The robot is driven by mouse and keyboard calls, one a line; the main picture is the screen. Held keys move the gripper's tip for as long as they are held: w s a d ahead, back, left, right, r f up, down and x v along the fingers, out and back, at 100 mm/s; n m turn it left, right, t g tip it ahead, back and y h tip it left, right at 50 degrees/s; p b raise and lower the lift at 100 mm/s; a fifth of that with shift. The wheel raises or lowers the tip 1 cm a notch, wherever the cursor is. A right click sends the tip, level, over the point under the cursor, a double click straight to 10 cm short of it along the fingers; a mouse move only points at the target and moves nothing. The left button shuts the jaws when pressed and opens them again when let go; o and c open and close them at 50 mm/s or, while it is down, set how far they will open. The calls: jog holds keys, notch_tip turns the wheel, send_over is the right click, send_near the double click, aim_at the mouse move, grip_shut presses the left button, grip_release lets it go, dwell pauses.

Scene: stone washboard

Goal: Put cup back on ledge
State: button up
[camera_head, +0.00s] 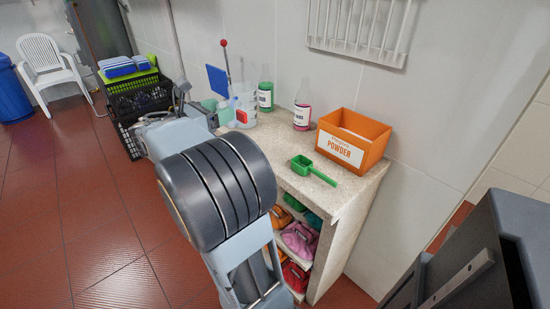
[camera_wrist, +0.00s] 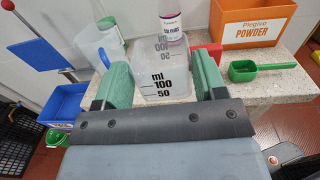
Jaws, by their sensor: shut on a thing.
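A clear measuring cup (camera_wrist: 167,84) with black "ml 100 50" marks sits between the two green pads of my gripper (camera_wrist: 163,76) in the wrist view. The pads are shut on its left and right sides. In the head view the ledge (camera_head: 345,190) runs along the tiled wall.
An orange powder box (camera_head: 352,140), a green scoop (camera_head: 313,171), a pink bottle (camera_head: 302,105) and a green bottle (camera_head: 265,96) stand on the ledge. A clear jug (camera_wrist: 100,45) stands left of the cup. A blue tray (camera_wrist: 66,104) is at left. Ledge room shows around the scoop.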

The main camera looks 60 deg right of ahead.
jog(key=shift+m+g, duration=0.3)
jog(key=s+d+f+b, duration=0.1)
jog(key=s+d+f, duration=0.1)
jog(key=d+f, duration=0.1)
jog(key=s+d+f+b, duration=0.2)
jog(key=d+f, duration=0.1)
jog(key=d, duration=0.2)
jog(key=s+d+f+b, duration=0.2)
jog(key=d+f, duration=0.1)
jog(key=d, duration=0.2)
jog(key=shift+f, duration=0.1)
jog(key=shift+s+d+f+b, duration=0.15)
jog(key=shift+f+b, duration=0.25)
jog(key=shift+f, duration=0.6)
jog(key=shift+d+f+b, duration=0.15)
jog(key=shift+f+b, duration=0.25)
jog(key=shift+f, duration=0.6)
jog(key=shift+f, duration=0.1)
jog(key=shift+f, duration=0.15)
jog(key=o, duration=1)
jog(key=shift+c, duration=0.2)
